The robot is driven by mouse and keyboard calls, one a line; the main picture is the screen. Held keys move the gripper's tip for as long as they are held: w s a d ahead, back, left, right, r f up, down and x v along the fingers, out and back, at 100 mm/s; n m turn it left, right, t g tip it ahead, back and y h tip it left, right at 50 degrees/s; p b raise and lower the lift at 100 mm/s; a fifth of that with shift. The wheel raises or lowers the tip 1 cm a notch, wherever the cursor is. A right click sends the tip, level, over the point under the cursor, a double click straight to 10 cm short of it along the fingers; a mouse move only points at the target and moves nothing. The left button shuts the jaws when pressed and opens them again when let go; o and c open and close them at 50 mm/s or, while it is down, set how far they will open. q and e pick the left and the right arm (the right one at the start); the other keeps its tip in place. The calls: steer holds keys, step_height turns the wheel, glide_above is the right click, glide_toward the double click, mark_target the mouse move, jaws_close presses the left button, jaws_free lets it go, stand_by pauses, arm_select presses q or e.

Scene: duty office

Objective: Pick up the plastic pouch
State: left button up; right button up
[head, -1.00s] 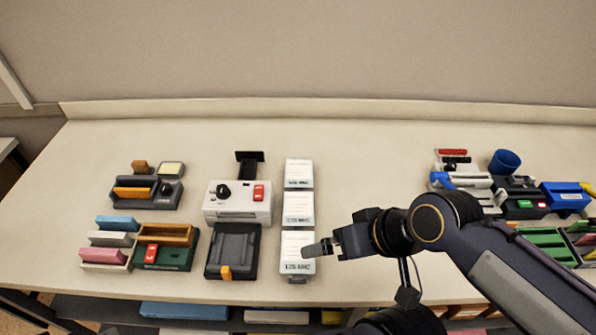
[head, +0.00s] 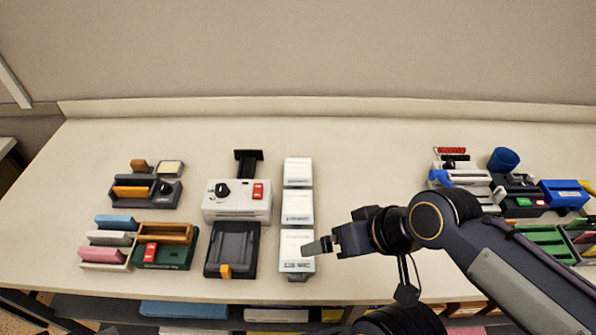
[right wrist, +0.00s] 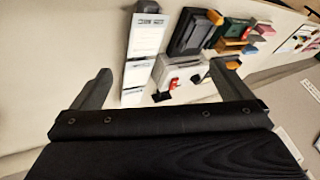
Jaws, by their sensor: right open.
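Three white, flat items with dark printed labels stand in a column on the table; they look like plastic pouches, but I cannot tell which one is meant. They are the front one (head: 296,243), the middle one (head: 297,206) and the back one (head: 298,171). My right gripper (head: 318,246) is at the right edge of the front one, its finger overlapping it in the head view; contact cannot be told. In the right wrist view the open jaws (right wrist: 166,72) are empty, with the white column (right wrist: 143,50) beyond them, nearer the left finger. My left gripper is not in view.
Left of the column are a white device with a red switch (head: 237,203), a black tray (head: 232,250), a green tray (head: 165,255) and a dark organizer (head: 146,193). A blue cup (head: 503,161) and blue box (head: 563,197) stand right. The table's back middle is clear.

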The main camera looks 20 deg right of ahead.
steer(key=w+d+r+g+h+b, duration=0.1)
steer(key=w+d+h+b, duration=0.15)
steer(key=w, duration=0.35)
steer(key=m+g+h+b, duration=0.2)
steer(key=m+g+b, duration=0.15)
steer(key=b, duration=0.25)
glide_toward(298, 171)
steer(key=shift+d+f, duration=0.2)
steer(key=shift+f, duration=0.05)
steer(key=f, duration=0.4)
steer(key=f+p, duration=0.1)
steer(key=f, duration=0.1)
steer(key=shift+w+f, duration=0.3)
steer(key=shift+w, duration=0.05)
steer(key=c, duration=1.1)
